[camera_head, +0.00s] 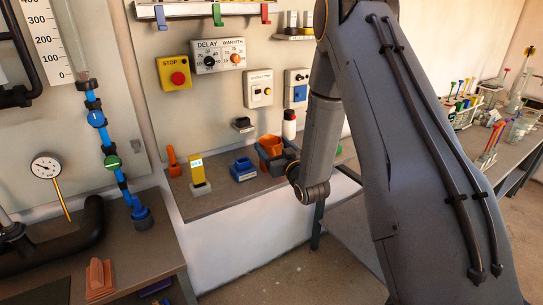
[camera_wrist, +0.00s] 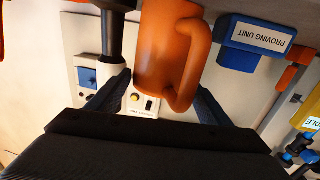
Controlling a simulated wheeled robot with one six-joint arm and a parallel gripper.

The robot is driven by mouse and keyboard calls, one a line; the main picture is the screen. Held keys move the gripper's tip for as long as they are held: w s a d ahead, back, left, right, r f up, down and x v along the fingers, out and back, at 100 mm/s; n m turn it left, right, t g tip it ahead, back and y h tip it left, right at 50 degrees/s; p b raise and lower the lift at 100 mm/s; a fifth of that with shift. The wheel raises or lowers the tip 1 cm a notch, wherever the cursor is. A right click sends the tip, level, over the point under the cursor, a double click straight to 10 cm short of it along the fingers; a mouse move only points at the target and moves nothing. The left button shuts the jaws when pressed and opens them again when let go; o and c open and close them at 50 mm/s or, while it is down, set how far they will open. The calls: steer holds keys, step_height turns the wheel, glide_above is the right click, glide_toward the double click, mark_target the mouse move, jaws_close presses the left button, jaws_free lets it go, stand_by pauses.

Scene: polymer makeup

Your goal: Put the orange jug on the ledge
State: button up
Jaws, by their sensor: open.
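The orange jug (camera_head: 271,143) stands at the back of the grey-brown bench, partly hidden by my gripper. In the wrist view the jug (camera_wrist: 165,55) fills the top middle, its loop handle on the right. My gripper (camera_wrist: 163,90) is open, with one dark finger on each side of the jug's near end. I cannot tell whether either finger touches it. In the head view my gripper (camera_head: 287,164) is right in front of the jug. A small wall ledge (camera_head: 295,37) with jars shows above; I cannot tell whether it is the ledge named.
A white bottle (camera_head: 289,124) stands close beside the jug. A yellow device (camera_head: 199,172) and orange item (camera_head: 173,161) stand farther left. Control boxes (camera_head: 258,88) hang above.

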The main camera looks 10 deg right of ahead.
steer(key=shift+w+a, duration=0.15)
steer(key=shift+w, duration=0.75)
steer(key=c, duration=1.3)
steer(key=shift+o, duration=0.2)
